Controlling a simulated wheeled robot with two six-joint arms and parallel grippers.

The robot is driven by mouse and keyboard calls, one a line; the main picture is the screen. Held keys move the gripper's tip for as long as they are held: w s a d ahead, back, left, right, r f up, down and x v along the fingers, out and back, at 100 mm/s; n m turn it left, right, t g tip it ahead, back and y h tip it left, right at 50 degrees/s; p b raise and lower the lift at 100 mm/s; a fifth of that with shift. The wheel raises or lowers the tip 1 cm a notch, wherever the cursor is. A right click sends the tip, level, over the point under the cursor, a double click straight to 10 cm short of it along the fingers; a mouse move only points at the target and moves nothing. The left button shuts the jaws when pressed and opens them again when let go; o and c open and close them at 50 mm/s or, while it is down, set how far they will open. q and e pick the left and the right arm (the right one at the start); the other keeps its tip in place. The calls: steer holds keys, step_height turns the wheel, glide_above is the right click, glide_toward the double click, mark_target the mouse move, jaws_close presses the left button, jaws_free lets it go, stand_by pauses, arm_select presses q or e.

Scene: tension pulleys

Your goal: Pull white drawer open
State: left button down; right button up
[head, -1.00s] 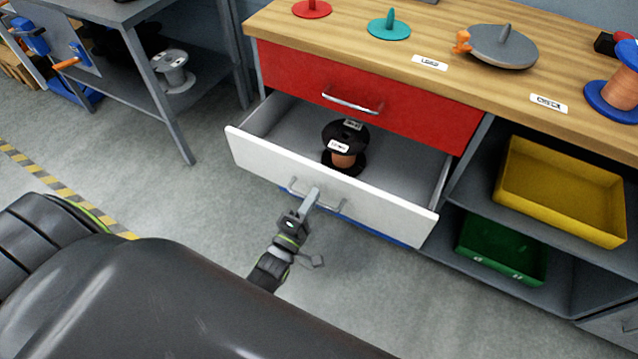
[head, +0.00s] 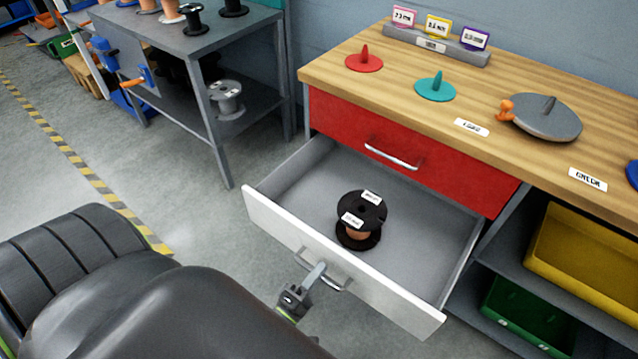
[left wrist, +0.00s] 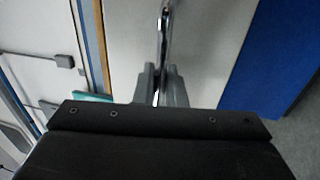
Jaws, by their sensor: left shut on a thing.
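The white drawer (head: 370,286) stands out from under the red drawer (head: 400,148), with its grey inside showing. A black spool with copper wire (head: 361,217) stands upright in it. My left gripper (head: 318,272) is at the drawer's metal handle (head: 335,287), shut on it. In the left wrist view the two fingers (left wrist: 160,85) close around the handle bar (left wrist: 164,35), in front of the pale drawer front. My right gripper is not in view.
The wooden worktop (head: 370,70) carries a red cone disc, a teal one and a grey disc. A yellow bin (head: 590,260) and a green bin (head: 525,318) sit on shelves at the right. Floor is clear left of the drawer.

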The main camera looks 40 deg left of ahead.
arm_select(q)
steer(key=c, duration=1.6)
jaws_free()
steer(key=shift+c, duration=0.2)
steer(key=shift+s, duration=0.1)
